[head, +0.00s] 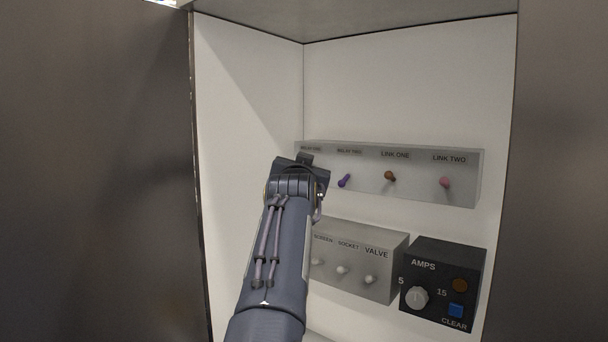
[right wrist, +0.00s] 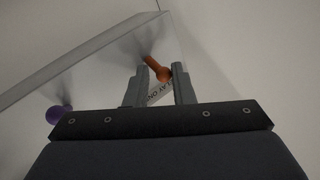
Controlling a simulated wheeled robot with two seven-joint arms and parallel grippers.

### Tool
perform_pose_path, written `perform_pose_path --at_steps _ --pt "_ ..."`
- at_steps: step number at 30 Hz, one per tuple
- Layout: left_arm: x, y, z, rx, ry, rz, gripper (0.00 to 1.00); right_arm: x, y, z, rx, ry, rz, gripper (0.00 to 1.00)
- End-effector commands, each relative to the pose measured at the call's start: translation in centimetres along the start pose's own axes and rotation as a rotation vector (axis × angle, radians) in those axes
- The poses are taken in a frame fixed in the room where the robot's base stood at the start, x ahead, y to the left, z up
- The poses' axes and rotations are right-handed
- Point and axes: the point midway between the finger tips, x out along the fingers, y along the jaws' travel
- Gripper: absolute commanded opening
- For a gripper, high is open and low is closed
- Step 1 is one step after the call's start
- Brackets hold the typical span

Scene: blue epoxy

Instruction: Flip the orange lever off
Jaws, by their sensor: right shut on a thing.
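The orange lever (right wrist: 157,68) shows in the right wrist view, on the grey panel (head: 430,192) under a label that reads partly as "RELAY ON". Its round tip sits between the two fingers of my right gripper (right wrist: 160,74), which is shut on it. My left gripper is in neither view.
A brown lever (head: 389,176) and a pink lever (head: 445,182) are farther right on the same panel. Below are a grey box (head: 388,283) with several pale levers and a black AMPS box (head: 440,250) with a knob and buttons. White cabinet walls (head: 250,100) enclose the left and back.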

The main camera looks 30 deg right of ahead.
Motion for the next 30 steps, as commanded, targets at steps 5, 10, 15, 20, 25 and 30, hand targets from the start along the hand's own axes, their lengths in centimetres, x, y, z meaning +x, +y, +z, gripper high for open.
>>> perform_pose_path --at_steps 5,10,15,20,25,30 --pt "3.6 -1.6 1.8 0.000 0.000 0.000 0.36 -0.2 0.3 1.5 -0.054 0.097 -0.032 0.00" --pt "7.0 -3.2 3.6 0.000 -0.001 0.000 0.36 -0.3 0.6 2.4 -0.132 0.216 -0.067 0.00" --pt "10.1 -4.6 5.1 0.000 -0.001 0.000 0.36 -0.3 0.8 2.9 -0.212 0.344 -0.106 0.00" --pt "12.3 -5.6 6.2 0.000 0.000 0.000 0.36 -0.1 1.0 3.2 -0.282 0.453 -0.139 0.00" --pt "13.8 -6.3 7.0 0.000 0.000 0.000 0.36 0.0 1.2 3.3 -0.343 0.550 -0.168 0.00" --pt "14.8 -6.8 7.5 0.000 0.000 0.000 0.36 0.1 1.2 3.4 -0.389 0.620 -0.190 0.00"
